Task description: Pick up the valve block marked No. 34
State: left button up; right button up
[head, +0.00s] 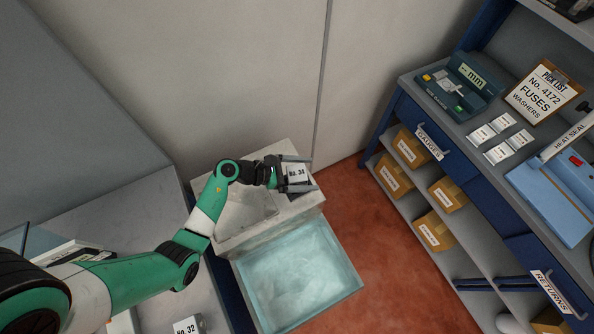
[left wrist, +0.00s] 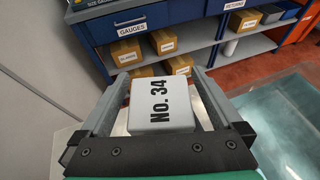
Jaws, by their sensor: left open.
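The valve block marked No. 34 (head: 295,173) is a pale block with black lettering. It sits on the light grey stand (head: 262,237) at the middle of the head view. My left gripper (head: 311,174) is open, with one finger on each side of the block. In the left wrist view the block (left wrist: 161,104) lies between the two open fingers (left wrist: 158,92), with a narrow gap visible at the sides. Whether a finger touches it I cannot tell. My right gripper is not in view.
A clear bluish tank (head: 300,275) stands in front of the stand. Another block marked No. 32 (head: 187,326) is at the bottom left. A blue shelf bench (head: 470,180) with boxes stands at the right. Red floor (head: 400,270) lies between. A wall is behind.

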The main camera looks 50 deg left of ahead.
pick_arm(q)
grip_shut()
dwell(0.5)
